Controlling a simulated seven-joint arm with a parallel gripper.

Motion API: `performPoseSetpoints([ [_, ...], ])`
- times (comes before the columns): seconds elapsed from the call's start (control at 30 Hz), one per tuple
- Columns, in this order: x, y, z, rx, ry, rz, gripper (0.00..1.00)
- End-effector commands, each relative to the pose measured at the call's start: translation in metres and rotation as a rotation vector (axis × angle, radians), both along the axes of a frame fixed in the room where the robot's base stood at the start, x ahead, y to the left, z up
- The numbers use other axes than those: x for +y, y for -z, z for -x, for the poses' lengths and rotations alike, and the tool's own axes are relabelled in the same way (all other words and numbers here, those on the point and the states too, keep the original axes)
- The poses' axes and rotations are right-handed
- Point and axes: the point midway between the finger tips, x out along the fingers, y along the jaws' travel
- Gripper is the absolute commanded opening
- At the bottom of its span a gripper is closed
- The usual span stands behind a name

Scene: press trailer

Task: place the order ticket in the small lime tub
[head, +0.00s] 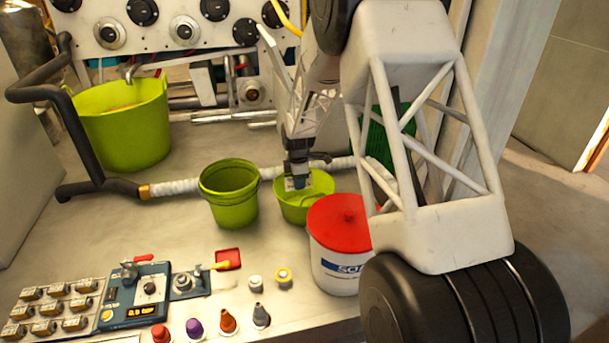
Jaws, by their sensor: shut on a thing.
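My gripper (298,178) points down over the small lime tub (318,205), the low, wide one just behind the white bucket. Its jaws are shut on a small pale piece, which I take to be the order ticket (298,185). The ticket shows at the fingertips, within the outline of the tub's opening. I cannot tell whether it touches the tub's inside. The fingers hide part of the ticket and part of the tub's back rim.
A taller lime tub (229,205) stands just left, and a large lime tub (125,130) at back left. A white bucket with a red lid (338,222) stands close in front. A pale hose (180,188) runs behind. Small bottles and a control box (138,295) line the front.

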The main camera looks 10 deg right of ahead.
Motion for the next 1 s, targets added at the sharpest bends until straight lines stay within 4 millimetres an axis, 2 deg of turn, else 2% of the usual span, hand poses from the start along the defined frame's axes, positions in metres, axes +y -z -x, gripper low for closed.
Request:
performPoseSetpoints([
  [0.27, 0.000, 0.004, 0.000, 0.001, 0.000, 0.000, 0.10],
  [0.7, 0.000, 0.056, 0.000, 0.002, 0.000, 0.000, 0.10],
  [1.0, 0.000, 0.062, 0.000, 0.000, 0.000, 0.000, 0.10],
])
